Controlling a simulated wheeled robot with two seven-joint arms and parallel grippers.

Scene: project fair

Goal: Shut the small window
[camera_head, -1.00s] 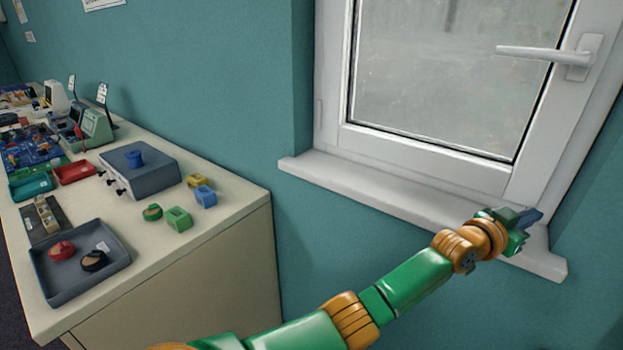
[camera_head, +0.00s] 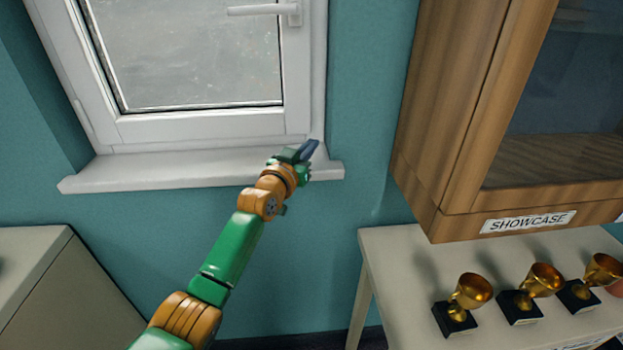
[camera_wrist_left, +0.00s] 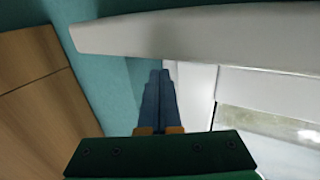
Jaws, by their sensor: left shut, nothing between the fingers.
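The small window (camera_head: 205,125) has a white frame and a grey pane, and its sash looks flush with the frame in the head view. Its handle (camera_head: 262,10) lies horizontal, pointing left. The white sill (camera_head: 150,172) runs below it. My left gripper (camera_head: 309,150) is shut and empty, at the right end of the sill by the window's lower right corner. In the left wrist view its blue fingers (camera_wrist_left: 158,100) lie together beside the white frame (camera_wrist_left: 198,90); I cannot tell whether they touch it. My right gripper is not in view.
A wooden showcase (camera_head: 440,130) hangs on the wall at the right. Below it a pale table (camera_head: 400,262) holds several gold trophies (camera_head: 470,292). A cabinet (camera_head: 60,275) stands at the lower left. The teal wall between window and showcase is bare.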

